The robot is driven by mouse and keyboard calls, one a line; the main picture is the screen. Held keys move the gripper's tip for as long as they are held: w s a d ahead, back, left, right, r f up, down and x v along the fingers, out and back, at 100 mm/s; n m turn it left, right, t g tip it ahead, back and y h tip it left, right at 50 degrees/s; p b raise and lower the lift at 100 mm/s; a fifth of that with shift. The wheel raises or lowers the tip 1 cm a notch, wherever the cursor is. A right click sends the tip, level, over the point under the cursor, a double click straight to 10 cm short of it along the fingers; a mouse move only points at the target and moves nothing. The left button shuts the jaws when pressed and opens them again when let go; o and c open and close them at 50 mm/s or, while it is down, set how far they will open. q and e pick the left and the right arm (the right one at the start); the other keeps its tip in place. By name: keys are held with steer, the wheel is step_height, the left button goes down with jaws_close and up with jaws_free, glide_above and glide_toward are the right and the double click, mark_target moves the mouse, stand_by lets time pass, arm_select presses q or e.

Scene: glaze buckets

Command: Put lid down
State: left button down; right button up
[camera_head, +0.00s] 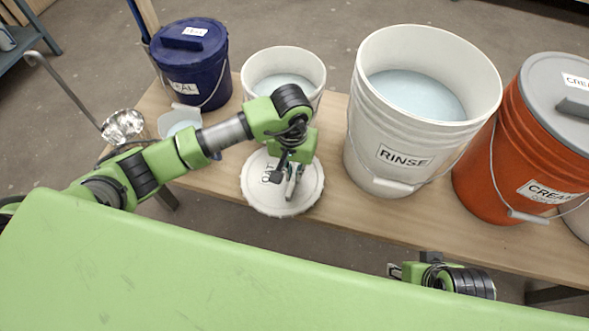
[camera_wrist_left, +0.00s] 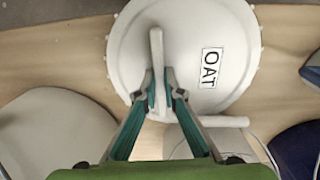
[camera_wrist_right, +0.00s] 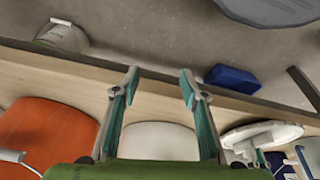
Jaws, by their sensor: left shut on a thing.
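The round white lid (camera_head: 258,196) labelled OAT lies flat at or just above the front edge of the wooden bench; I cannot tell whether it touches. It also shows in the left wrist view (camera_wrist_left: 235,75), with its bar handle (camera_wrist_left: 156,50). My left gripper (camera_head: 291,192) is shut on that handle, its fingers on either side of it in the left wrist view (camera_wrist_left: 160,85). A white bucket (camera_head: 305,92) without a lid stands behind, holding pale blue liquid. My right gripper (camera_wrist_right: 158,75) is open and empty, in front of the bench.
The white RINSE bucket (camera_head: 372,145) stands right of the lid, and an orange CREAM bucket (camera_head: 490,165) farther right. A lidded dark blue bucket (camera_head: 195,75) and a small white jug (camera_head: 170,122) are at left. Bare bench (camera_head: 335,150) shows between lid and RINSE bucket.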

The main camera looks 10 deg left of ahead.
arm_select(q)
steer(key=shift+f, duration=0.2)
steer(key=c, duration=2.3)
jaws_free()
steer(key=shift+c, duration=0.2)
steer(key=shift+o, duration=0.9)
arm_select(e)
steer(key=shift+s+a+r, duration=0.1)
steer(key=shift+s, duration=0.2)
arm_select(q)
steer(key=shift+r, duration=0.1)
steer(key=shift+r, duration=0.35)
step_height(320, 180, up, 11)
steer(key=p, duration=0.1)
steer(key=shift+r+p, duration=0.2)
steer(key=shift+p, duration=0.2)
arm_select(e)
steer(key=x, duration=0.6)
steer(key=shift+s+f+g, duration=0.3)
steer(key=shift+s+f, duration=0.05)
steer(key=shift+f, duration=0.05)
